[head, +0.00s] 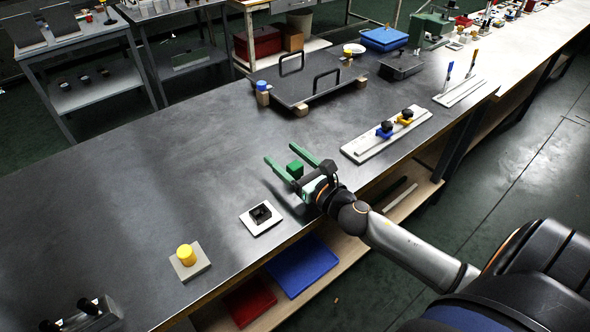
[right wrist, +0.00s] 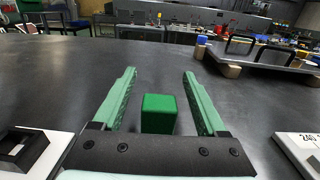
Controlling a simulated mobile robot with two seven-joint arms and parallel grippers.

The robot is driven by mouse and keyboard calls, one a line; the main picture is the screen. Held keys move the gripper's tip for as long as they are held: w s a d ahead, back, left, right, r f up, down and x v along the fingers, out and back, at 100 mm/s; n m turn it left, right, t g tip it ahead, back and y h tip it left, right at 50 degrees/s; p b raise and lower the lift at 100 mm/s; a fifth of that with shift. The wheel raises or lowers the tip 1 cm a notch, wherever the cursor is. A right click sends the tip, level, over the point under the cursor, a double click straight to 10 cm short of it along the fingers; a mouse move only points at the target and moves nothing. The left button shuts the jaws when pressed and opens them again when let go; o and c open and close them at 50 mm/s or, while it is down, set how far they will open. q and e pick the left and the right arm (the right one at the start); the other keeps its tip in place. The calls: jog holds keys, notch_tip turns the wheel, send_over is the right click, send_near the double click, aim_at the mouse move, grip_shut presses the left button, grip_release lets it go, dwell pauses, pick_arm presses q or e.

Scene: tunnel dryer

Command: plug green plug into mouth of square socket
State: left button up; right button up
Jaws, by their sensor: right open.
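The green plug (head: 295,169) is a small green block standing on the dark bench top. It also shows in the right wrist view (right wrist: 158,114), between the two fingers. The square socket (head: 261,214) is a black square mouth on a white plate, to the left of my right gripper in the head view. Its edge shows at the lower left of the right wrist view (right wrist: 22,148). My right gripper (head: 293,160) is open, with one green finger on each side of the plug and a gap to each. My left gripper is not in view.
A yellow cylinder on a grey plate (head: 204,262) stands at the left. A dark tray with handles (head: 282,87) is behind.

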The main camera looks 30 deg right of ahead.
grip_shut()
dwell(0.5)
